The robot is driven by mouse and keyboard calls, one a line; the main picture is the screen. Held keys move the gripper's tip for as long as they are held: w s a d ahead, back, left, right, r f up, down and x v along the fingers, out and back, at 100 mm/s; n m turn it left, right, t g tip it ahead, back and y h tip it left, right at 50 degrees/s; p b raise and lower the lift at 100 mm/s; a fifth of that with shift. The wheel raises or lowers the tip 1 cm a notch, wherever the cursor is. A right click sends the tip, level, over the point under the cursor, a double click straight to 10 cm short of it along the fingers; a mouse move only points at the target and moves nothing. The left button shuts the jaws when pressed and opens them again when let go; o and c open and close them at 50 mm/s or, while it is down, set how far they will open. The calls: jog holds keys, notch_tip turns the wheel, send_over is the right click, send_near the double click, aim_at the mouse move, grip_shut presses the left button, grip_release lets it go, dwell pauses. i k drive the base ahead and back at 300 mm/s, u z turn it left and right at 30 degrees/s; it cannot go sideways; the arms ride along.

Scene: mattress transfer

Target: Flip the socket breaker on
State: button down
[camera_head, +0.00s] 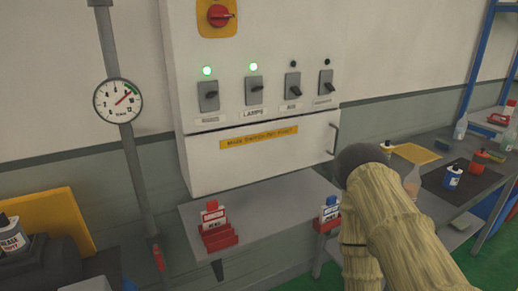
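A white breaker panel (265,60) hangs on the wall with a row of grey switches. The first switch (208,97) and the lamps switch (253,90) have lit green lights above them. The air switch (292,85) and the far-right switch (325,83) have dark lights above them. The far-right label (324,99) is too small to read, so I cannot tell for sure which switch is the socket breaker. My arm, in a straw-coloured sleeve, bends at a dark joint at lower right, below and right of the panel. My gripper is out of view.
A red rotary switch (221,15) sits above the row. A handled cabinet door (265,160) is below it. A gauge (118,100) is on a pipe at left. A cluttered bench (440,205) stands at right.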

aim_at(330, 88)
jog(key=u, duration=0.25)
jog(key=k, duration=0.6)
jog(key=u, duration=0.6)
jog(key=k, duration=0.75)
jog(key=z, duration=0.1)
jog(key=i, duration=0.4)
jog(key=z, duration=0.95)
jog(key=i, duration=1.15)
jog(key=u, duration=0.35)
